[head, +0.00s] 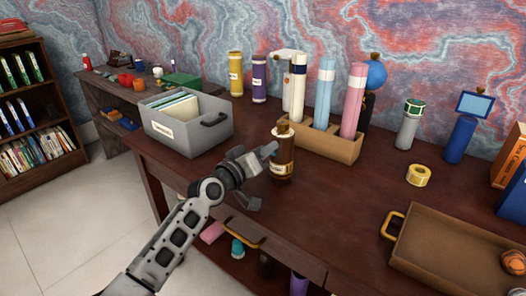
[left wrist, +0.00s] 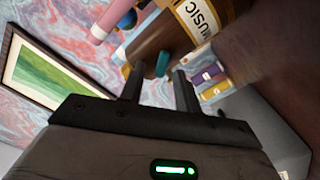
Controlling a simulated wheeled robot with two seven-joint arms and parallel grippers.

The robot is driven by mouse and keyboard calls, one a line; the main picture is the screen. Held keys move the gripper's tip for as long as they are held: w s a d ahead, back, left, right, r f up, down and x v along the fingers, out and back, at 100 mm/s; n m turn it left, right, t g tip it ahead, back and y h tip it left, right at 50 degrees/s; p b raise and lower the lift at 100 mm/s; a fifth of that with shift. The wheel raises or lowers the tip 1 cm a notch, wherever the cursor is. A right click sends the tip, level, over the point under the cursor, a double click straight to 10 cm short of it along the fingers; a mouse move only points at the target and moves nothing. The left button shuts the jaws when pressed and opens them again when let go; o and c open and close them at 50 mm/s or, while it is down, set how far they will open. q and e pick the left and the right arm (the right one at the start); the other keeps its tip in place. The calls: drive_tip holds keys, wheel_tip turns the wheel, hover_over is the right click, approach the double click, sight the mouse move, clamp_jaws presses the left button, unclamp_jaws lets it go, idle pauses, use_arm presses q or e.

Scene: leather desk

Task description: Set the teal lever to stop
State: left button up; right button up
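A brown canister (head: 283,158) with a tan label stands on the dark red desk, in front of the wooden tube holder. In the left wrist view the brown canister (left wrist: 172,36) fills the top, tilted by the camera angle, with part of a "MUSIC" label showing. The small teal lever (left wrist: 162,63) sticks out from its brown surface. My left gripper (head: 262,158) is beside the canister on its left. In the left wrist view its two fingers (left wrist: 158,88) are apart, with the lever just beyond their tips and nothing held. No stop mark is readable. My right gripper is out of view.
A grey file box (head: 186,137) stands to the left. The wooden holder (head: 340,148) with several tubes stands behind the canister. A brown tray (head: 440,250) and a yellow tape roll (head: 419,175) lie to the right. Desk between canister and tray is clear.

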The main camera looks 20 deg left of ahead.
use_arm(q)
clamp_jaws()
drive_tip(key=shift+m, duration=0.3)
drive_tip(key=shift+s+d+r+m, duration=0.1)
drive_tip(key=shift+d+m, duration=0.1)
drive_tip(key=shift+m, duration=0.85)
drive_tip(key=shift+s+d+r+m, duration=0.1)
drive_tip(key=shift+d+m, duration=0.1)
drive_tip(key=shift+m, duration=0.9)
drive_tip(key=shift+s+d+m, duration=0.1)
drive_tip(key=shift+d+m, duration=0.1)
drive_tip(key=shift+m, duration=0.85)
drive_tip(key=shift+p, duration=0.3)
unclamp_jaws()
